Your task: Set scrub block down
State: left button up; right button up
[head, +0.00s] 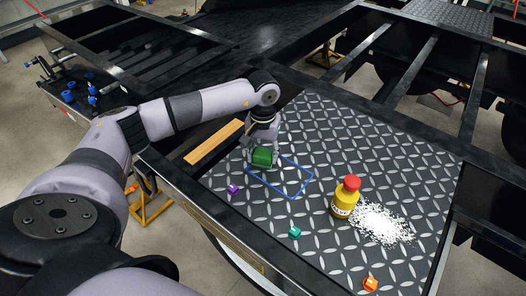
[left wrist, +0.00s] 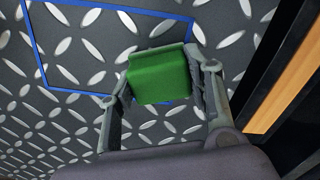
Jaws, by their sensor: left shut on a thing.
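The green scrub block (head: 262,157) is in my left gripper (head: 262,150), at the left part of a blue outlined rectangle (head: 302,186) on the diamond-plate surface. In the left wrist view the scrub block (left wrist: 158,76) sits between both fingers of my left gripper (left wrist: 160,82), which is shut on it. The blue outline (left wrist: 38,60) shows there beyond and to the left of the block. I cannot tell whether the block touches the plate. My right gripper is in neither view.
A yellow bottle with a red cap (head: 346,197) stands right of the outline, beside a pile of white granules (head: 382,222). Purple (head: 233,189), teal (head: 295,232) and orange (head: 370,284) small pieces lie on the plate. A wooden strip (head: 214,141) lies along the left edge.

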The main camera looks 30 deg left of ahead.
aim_at(263, 152)
pick_arm(q)
jog(key=shift+f, duration=0.1)
jog(key=o, duration=1.1)
notch_tip(263, 152, up, 12)
jog(key=b, duration=0.3)
jog(key=shift+r, duration=0.2)
